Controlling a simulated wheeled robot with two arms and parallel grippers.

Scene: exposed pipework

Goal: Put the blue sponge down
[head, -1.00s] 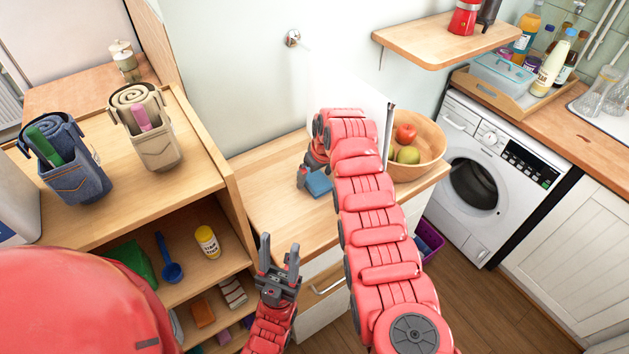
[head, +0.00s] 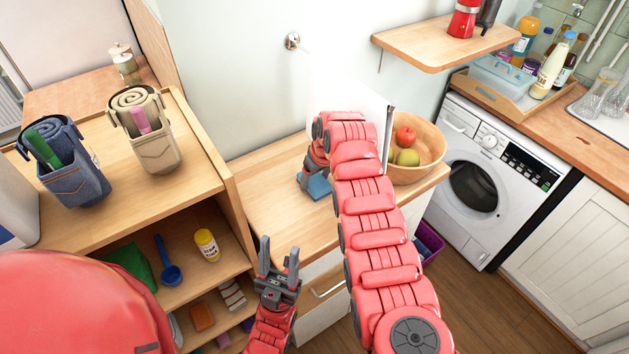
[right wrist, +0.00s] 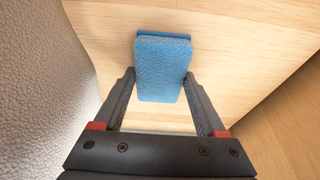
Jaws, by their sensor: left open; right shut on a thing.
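The blue sponge (head: 319,186) is at the wooden counter, partly hidden by my right gripper (head: 308,182) in the head view. In the right wrist view the sponge (right wrist: 163,68) sits between the two fingers of my right gripper (right wrist: 160,85), which is shut on it. The sponge is at or just above the wooden counter (head: 270,200); I cannot tell if it touches. My left gripper (head: 279,262) is open and empty, in front of the counter and below its top.
A wooden bowl (head: 425,165) with fruit stands to the right on the counter, beside a white upright panel (head: 350,95). A shelf unit (head: 195,185) with two denim-like holders is at left. The counter's left part is clear.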

